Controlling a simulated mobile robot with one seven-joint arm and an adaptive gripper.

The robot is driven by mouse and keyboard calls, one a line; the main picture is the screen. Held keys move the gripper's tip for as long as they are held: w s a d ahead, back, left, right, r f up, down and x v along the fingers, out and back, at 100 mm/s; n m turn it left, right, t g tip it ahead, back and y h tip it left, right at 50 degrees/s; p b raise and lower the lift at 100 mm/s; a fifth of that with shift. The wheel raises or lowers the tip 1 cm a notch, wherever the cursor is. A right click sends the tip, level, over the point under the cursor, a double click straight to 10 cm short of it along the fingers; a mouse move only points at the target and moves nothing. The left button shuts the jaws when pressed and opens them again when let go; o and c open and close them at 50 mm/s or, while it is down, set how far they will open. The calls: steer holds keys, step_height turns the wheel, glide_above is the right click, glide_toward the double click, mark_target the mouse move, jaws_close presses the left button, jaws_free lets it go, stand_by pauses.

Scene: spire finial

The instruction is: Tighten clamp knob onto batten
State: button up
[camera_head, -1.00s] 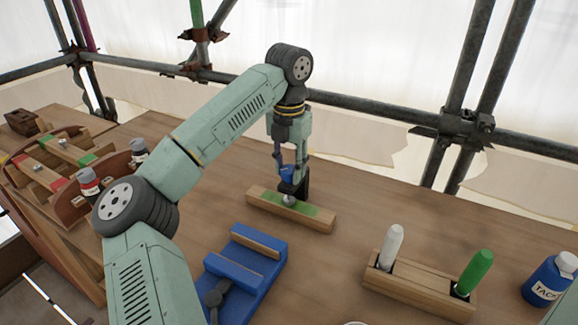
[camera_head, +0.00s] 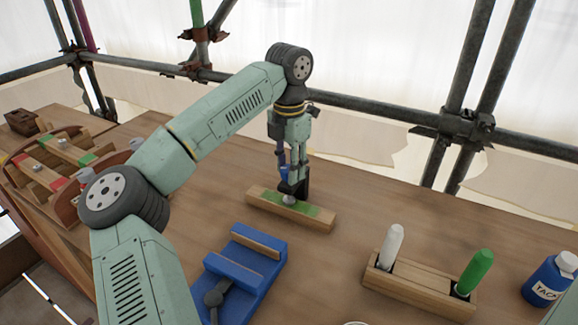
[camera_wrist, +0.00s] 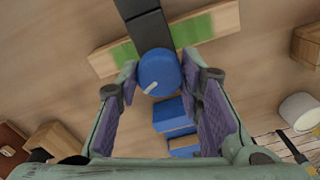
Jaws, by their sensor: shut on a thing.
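The batten (camera_head: 322,219) is a wooden bar with green patches lying on the bench; it also crosses the top of the wrist view (camera_wrist: 222,20). A black clamp (camera_head: 304,184) stands over its middle, with a pale round foot at the batten's top face. The blue clamp knob (camera_wrist: 158,70) has a white mark pointing to the lower left in the wrist view. My gripper (camera_wrist: 160,78) is shut on the knob from above, one finger on each side. In the head view my gripper (camera_head: 290,172) hides most of the knob. Thread and foot contact are too small to judge.
A blue vise (camera_head: 242,262) is in front of the batten. A wooden holder (camera_head: 420,290) with white and green markers and a blue bottle (camera_head: 550,280) stand at right. A wooden rack (camera_head: 45,175) is at left. Scaffold tubes (camera_head: 400,114) run behind the bench.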

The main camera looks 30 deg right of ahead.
steer(key=m, duration=0.4)
steer(key=shift+m, duration=0.3)
steer(key=m, duration=0.4)
steer(key=shift+m, duration=0.3)
steer(key=m, duration=0.4)
steer(key=shift+m, duration=2.5)
steer(key=o, duration=1.2)
steer(key=shift+c, duration=0.2)
steer(key=shift+r, duration=0.1)
